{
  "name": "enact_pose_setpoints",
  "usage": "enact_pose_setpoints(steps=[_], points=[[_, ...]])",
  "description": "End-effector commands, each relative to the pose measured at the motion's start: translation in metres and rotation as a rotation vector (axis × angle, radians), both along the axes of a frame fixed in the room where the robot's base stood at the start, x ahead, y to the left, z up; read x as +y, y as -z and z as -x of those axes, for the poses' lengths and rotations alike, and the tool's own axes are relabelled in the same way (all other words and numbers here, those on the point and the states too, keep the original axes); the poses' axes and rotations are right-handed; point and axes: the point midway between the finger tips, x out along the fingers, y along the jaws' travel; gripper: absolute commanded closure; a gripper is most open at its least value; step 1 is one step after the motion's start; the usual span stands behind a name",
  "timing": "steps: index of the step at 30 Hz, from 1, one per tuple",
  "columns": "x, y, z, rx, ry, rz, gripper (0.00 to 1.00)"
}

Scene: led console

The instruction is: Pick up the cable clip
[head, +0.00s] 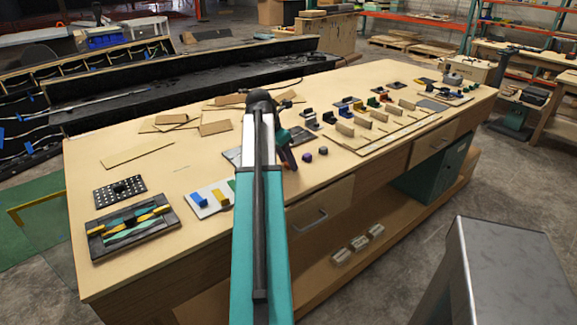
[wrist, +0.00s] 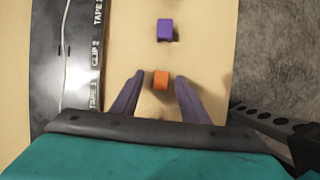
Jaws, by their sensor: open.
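My gripper (wrist: 160,77) is open, pointing down over the bench, with its two dark purple fingers spread. A small orange block (wrist: 161,80), which looks like a cable clip, lies between the fingertips in the wrist view, with gaps to both. A purple block (wrist: 165,29) of similar size lies beyond it, clear of the fingers. The frames do not show for sure which block is the clip meant.
A dark board with a white cable and labels TAPE and CLIP (wrist: 70,70) lies left of the fingers. The bench edge is close on the right. Rows of small parts (head: 370,120) stand farther right; a framed board (head: 130,228) lies at the left.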

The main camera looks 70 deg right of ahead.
Motion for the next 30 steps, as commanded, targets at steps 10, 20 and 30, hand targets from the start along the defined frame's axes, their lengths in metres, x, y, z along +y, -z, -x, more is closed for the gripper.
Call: enact_pose_setpoints(steps=[10, 20, 30], points=[[-0.0001, -0.0003, 0.0004, 0.0, 0.001, 0.0, 0.59], [-0.0002, -0.0004, 0.0006, 0.0, 0.001, 0.0, 1.0], [-0.0003, -0.0009, 0.0008, 0.0, 0.001, 0.0, 1.0]])
